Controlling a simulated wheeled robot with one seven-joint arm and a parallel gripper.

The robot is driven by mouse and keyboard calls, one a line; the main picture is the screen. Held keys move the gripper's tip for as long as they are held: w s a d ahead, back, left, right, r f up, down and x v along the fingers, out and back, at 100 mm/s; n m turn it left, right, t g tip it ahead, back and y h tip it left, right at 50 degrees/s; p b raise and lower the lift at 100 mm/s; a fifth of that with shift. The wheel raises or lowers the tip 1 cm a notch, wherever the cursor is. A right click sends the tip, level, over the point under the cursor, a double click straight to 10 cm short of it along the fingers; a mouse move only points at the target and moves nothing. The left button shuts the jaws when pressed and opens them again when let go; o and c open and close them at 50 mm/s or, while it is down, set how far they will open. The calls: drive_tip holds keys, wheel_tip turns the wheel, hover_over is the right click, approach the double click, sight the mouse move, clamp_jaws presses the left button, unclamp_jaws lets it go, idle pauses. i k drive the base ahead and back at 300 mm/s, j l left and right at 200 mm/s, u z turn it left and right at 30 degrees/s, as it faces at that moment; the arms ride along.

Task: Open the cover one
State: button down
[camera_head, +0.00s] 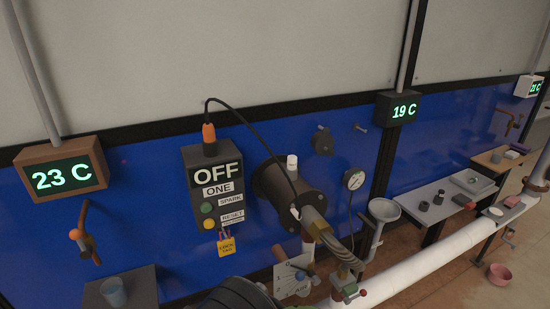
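No part is clearly marked as cover one. My gripper is not in view; a dark rounded shape shows at the bottom edge.
A white pipe (440,252) runs along the right. Shelves with small items (440,200) and a grey funnel (383,210) stand right. A pink bowl (499,276) is on the floor.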

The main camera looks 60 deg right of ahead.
sight(324, 146)
drive_tip(key=z, duration=2.25)
drive_tip(key=i+l+u, duration=0.1)
drive_tip(key=i+u, duration=0.15)
drive_tip(key=u, duration=0.2)
drive_tip(key=i+l+u, duration=0.15)
drive_tip(key=u, duration=0.35)
drive_tip(key=i+l+u, duration=0.2)
drive_tip(key=u, duration=0.25)
drive_tip(key=k+l, duration=0.15)
drive_tip(key=l, duration=0.2)
drive_tip(key=i+j, duration=0.15)
drive_tip(key=j, duration=0.15)
